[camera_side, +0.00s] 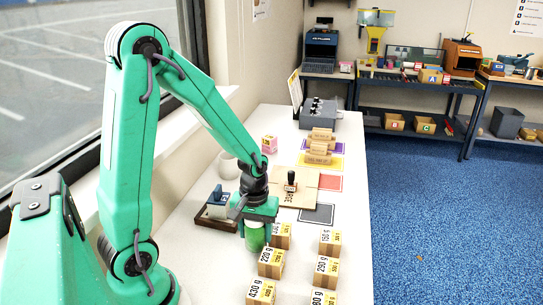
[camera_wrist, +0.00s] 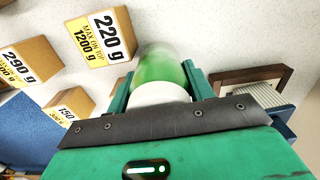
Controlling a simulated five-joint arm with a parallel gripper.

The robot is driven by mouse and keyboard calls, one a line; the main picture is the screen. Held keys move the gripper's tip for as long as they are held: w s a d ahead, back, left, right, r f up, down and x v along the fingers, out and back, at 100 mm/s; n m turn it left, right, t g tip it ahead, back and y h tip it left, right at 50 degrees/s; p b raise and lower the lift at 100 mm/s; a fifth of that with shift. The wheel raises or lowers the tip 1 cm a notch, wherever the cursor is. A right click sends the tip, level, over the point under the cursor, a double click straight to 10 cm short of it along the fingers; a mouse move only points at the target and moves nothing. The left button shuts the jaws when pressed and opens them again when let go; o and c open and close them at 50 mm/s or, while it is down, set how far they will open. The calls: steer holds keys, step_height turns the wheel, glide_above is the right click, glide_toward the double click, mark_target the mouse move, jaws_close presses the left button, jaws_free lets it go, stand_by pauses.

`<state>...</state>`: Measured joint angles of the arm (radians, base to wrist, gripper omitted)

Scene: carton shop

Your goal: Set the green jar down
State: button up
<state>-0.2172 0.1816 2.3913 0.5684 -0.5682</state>
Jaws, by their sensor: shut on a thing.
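The green jar (camera_side: 255,240) is upright below my gripper (camera_side: 258,224), over the white table among the cartons and the small tray. My gripper is shut on the jar. In the wrist view, the jar (camera_wrist: 163,70) sits between the two green fingers, with its white part (camera_wrist: 160,93) nearest the gripper body. The jar's far end looks blurred there. I cannot tell whether its bottom touches the table.
The 220 g carton (camera_side: 269,263) is close by at the front right; the 430 g (camera_side: 260,292) and 290 g (camera_side: 326,271) cartons stand nearer the front. A wooden tray with a blue item (camera_side: 217,205) is left. A grey square (camera_side: 317,214) lies bare to the right.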

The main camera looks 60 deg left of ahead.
steer(key=shift+f, duration=0.95)
steer(key=shift+f, duration=0.1)
steer(key=o, duration=1.1)
steer(key=shift+r, duration=6.15)
